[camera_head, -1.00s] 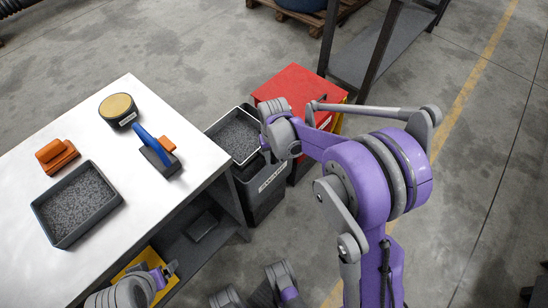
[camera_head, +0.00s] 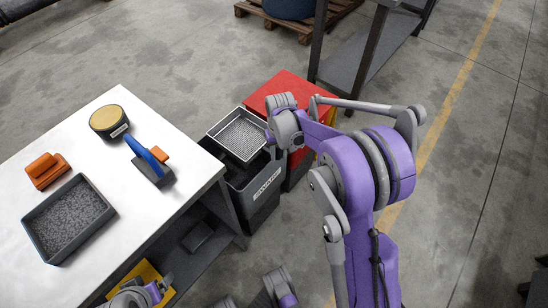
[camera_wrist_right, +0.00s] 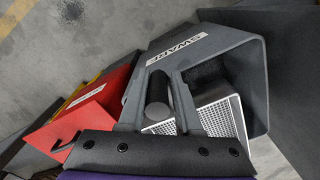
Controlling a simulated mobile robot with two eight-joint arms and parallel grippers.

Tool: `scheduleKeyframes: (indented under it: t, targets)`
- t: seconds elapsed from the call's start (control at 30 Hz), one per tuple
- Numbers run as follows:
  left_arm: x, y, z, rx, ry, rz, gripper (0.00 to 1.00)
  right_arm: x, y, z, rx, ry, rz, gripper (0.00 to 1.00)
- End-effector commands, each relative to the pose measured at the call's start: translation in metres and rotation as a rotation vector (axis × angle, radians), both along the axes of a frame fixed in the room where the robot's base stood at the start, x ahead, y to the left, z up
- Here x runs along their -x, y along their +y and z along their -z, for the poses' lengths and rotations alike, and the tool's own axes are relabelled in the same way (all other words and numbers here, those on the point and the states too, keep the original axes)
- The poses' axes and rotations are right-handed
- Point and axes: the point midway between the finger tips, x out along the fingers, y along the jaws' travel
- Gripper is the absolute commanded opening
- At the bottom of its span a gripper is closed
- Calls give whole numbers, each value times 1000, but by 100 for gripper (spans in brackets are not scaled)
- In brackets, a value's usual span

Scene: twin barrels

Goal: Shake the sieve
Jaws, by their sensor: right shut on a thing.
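The sieve (camera_head: 240,136) is a light metal tray with a bare mesh floor, above the dark grey bin labelled SWARF (camera_head: 262,190). My right gripper (camera_head: 270,135) is at the sieve's right side. In the right wrist view my right gripper (camera_wrist_right: 157,88) is shut on the sieve's dark round handle, and the sieve's mesh (camera_wrist_right: 217,117) shows partly behind the fingers. Dark grains lie inside the bin (camera_wrist_right: 255,85) in that view. My left gripper (camera_head: 160,287) is low by the table's front edge; its fingers are too small to read.
On the white table (camera_head: 130,190) are a tray of grey grains (camera_head: 70,215), an orange-handled block (camera_head: 47,170), a round tin (camera_head: 108,121) and a blue-handled brush (camera_head: 152,165). A red box (camera_head: 290,95) stands right beside the bin. A dark metal rack (camera_head: 365,65) stands behind.

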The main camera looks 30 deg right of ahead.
Motion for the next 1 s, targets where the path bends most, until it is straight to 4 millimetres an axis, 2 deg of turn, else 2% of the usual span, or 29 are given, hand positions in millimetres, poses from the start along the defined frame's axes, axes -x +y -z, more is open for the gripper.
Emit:
scheduleKeyframes:
  t: [0.03,0.17,0.2,0.3,0.8,0.87,1.0]
  targets:
    - [0,0,0,0,0,0,86,-2,-7,-1,15,-7,7,0]
    - [0,0,0,0,0,0,86,-3,-8,-1,15,-10,8,0]
    - [0,0,0,0,0,0,86,-3,-8,-2,15,-10,9,38]
    - [0,0,0,0,0,0,86,-3,-8,-1,15,-10,8,56]
    - [0,0,-1,0,0,0,86,-2,-5,-2,11,-8,5,57]
    - [0,0,-2,0,-1,0,86,-2,-5,-7,10,-7,5,57]
    - [0,0,-8,0,-3,0,86,-2,-5,-29,10,-7,5,57]
